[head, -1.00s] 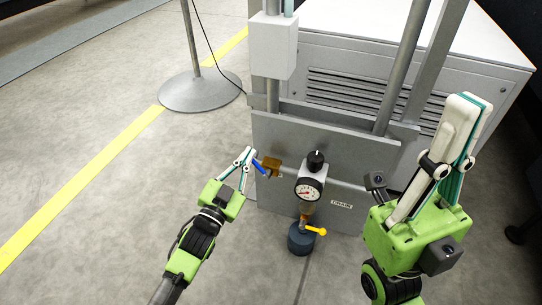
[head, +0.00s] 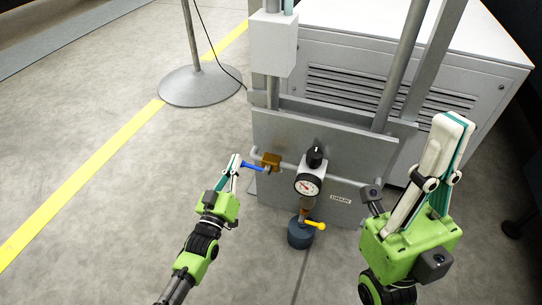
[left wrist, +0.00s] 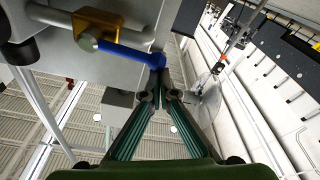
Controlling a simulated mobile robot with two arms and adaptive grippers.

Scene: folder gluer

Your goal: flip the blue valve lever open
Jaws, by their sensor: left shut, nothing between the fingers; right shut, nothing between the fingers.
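The blue lever (head: 253,166) sticks out to the left from a brass valve body (head: 271,160) on the grey machine panel. In the left wrist view the blue lever (left wrist: 130,53) runs right from the brass body (left wrist: 97,28), roughly in line with the pipe there. My left gripper (head: 236,159) is shut and empty, its fingertips at the lever's free end. In the left wrist view the fingertips (left wrist: 164,76) are close to that end; I cannot tell whether they touch. My right gripper (head: 456,120) is shut and empty, raised at the right, away from the valve.
A pressure gauge with a black knob (head: 309,184) stands just right of the valve. Below it is a yellow handle (head: 316,225) on a dark round canister (head: 299,236). A round post base (head: 200,86) stands on the floor behind. The floor at left is clear.

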